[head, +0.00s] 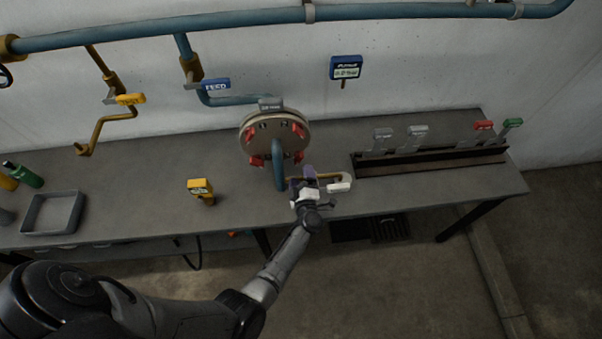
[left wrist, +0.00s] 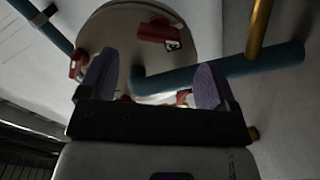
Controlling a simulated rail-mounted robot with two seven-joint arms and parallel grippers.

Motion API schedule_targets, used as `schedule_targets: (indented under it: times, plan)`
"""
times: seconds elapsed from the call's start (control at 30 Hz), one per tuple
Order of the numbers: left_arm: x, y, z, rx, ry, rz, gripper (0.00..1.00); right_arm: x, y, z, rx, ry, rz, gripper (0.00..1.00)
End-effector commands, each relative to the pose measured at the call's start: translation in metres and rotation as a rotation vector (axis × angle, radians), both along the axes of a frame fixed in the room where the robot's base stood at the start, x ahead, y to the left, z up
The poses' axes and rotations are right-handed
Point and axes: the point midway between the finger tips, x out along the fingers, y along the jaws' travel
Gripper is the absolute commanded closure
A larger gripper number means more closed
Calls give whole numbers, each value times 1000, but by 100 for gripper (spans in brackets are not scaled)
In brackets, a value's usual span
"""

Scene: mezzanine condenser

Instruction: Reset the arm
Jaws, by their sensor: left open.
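My left arm (head: 275,270) comes in from the lower left and reaches over the bench's front edge. My left gripper (head: 303,181), with purple fingertips, is open beside the blue pipe in front of the round flange (head: 262,133). In the left wrist view the two purple fingers of this gripper (left wrist: 153,80) are spread apart. The flange (left wrist: 120,30) and the blue pipe (left wrist: 220,70) show behind and between them. I see nothing held. Whether the fingers touch the pipe I cannot tell. My right gripper is not in view.
A brass pipe with a white-ended handle (head: 340,187) lies right of the gripper. A rack of levers (head: 430,160) stands at the bench's right.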

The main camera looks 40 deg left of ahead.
Motion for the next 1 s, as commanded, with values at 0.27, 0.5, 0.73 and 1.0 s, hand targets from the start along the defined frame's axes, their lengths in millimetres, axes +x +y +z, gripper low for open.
schedule_targets:
  times: [0.27,0.5,0.73,1.0]
  plan:
    - [0,0,0,0,0,0,17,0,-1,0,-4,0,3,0]
    - [0,0,1,2,0,-5,17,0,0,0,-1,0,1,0]
    - [1,-7,16,87,43,-227,17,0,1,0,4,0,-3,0]
    - [-34,-60,36,307,306,-756,17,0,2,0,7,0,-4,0]
